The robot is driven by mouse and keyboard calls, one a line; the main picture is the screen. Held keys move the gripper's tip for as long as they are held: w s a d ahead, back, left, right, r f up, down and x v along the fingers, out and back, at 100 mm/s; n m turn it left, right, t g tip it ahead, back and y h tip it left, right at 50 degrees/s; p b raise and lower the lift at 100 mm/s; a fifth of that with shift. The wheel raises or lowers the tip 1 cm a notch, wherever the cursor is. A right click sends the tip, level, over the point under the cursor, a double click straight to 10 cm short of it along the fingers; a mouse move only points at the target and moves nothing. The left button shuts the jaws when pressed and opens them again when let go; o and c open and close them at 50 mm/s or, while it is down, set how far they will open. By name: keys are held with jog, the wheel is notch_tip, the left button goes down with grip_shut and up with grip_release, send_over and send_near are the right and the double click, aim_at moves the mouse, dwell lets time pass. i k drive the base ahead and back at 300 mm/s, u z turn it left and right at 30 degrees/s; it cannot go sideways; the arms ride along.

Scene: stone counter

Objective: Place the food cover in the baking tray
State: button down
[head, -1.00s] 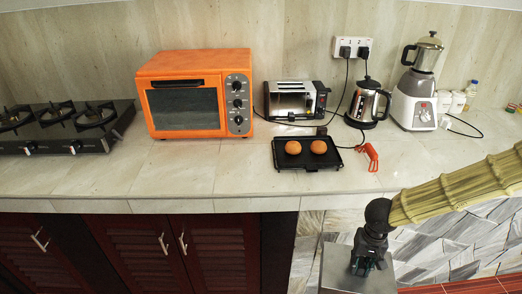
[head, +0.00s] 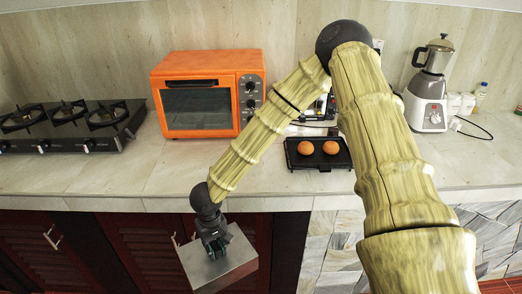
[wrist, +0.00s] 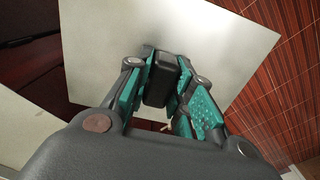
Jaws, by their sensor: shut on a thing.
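The food cover (head: 236,262) is a grey, flat-topped, box-like piece with a black handle (wrist: 158,82). My gripper (head: 214,246) is shut on that handle and holds the cover in front of the counter, below its front edge and slightly tilted. In the wrist view the teal fingers of my gripper (wrist: 160,78) grip both sides of the handle, and the cover's pale top (wrist: 220,50) spreads beyond them. The baking tray (head: 318,163) is black and shallow and lies on the counter right of centre, with two orange-brown round buns (head: 305,147) in it. The cover is well apart from it.
An orange oven (head: 200,105) stands left of the tray, with a black gas stove (head: 70,125) farther left. A blender (head: 428,95) stands at the back right. My arm hides part of the toaster area. The counter front between oven and tray is clear.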

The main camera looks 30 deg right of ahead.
aim_at(319, 152)
jog(key=u, duration=1.35)
jog(key=k, duration=1.15)
jog(key=z, duration=1.9)
